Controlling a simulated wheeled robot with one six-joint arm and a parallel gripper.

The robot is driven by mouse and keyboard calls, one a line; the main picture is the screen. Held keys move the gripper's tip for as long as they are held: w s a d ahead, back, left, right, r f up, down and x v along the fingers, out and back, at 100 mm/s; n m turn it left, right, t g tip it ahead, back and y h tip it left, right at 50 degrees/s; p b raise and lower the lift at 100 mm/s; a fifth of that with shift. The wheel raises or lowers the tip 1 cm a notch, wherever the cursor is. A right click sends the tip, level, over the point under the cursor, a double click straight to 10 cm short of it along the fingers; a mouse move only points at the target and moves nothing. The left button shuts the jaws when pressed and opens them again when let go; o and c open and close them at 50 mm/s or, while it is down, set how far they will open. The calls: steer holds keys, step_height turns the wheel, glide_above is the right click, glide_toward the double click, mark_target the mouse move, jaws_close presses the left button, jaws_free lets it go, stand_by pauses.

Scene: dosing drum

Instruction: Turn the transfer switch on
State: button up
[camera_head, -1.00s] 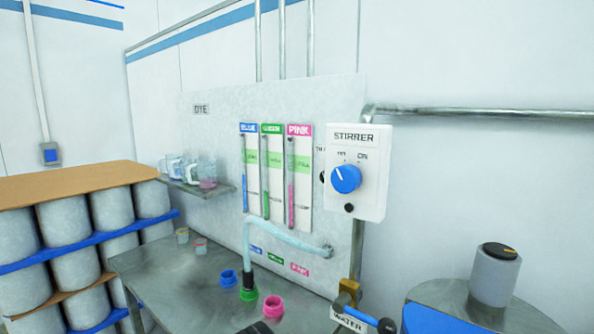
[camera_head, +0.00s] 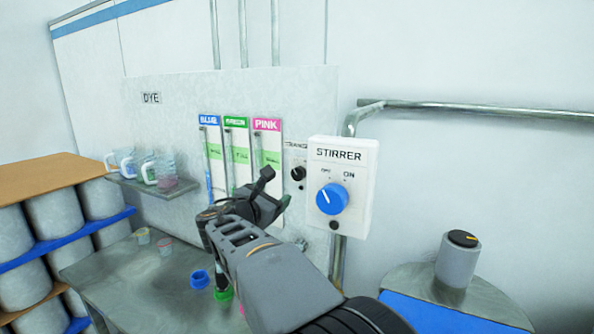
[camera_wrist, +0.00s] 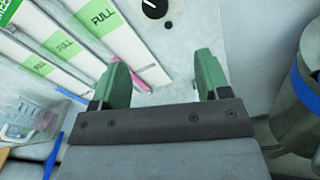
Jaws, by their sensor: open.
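The transfer switch (camera_head: 298,173) is a small black knob on the grey panel, just left of the stirrer box. Its label is partly hidden by that box. In the wrist view a black knob (camera_wrist: 154,7) with a white mark shows at the top edge, cut off by the frame. My gripper (camera_head: 273,190) is in front of the panel, left of and a little below the switch, and apart from it. In the wrist view my gripper (camera_wrist: 162,75) has its two green fingers spread with nothing between them.
The stirrer box (camera_head: 342,185) with a large blue knob (camera_head: 332,199) stands out right of the switch. Dye tubes labelled blue, green and pink (camera_head: 266,125) are to the left. A shelf of jugs (camera_head: 150,188) and a metal bench (camera_head: 120,270) lie further left.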

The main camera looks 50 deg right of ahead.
mark_target(297, 174)
steer(key=p+x, duration=0.1)
steer(key=x, duration=0.3)
steer(key=r+p+x, duration=0.1)
steer(key=x, duration=0.3)
steer(key=p+x, duration=0.1)
steer(key=x, duration=0.3)
steer(key=shift+w+d+r, duration=0.1)
steer(key=shift+r, duration=0.1)
steer(key=shift+p+x, duration=0.35)
steer(key=shift+x, duration=0.65)
steer(key=shift+f, duration=0.1)
steer(key=c, duration=0.9)
steer(key=shift+c, duration=0.2)
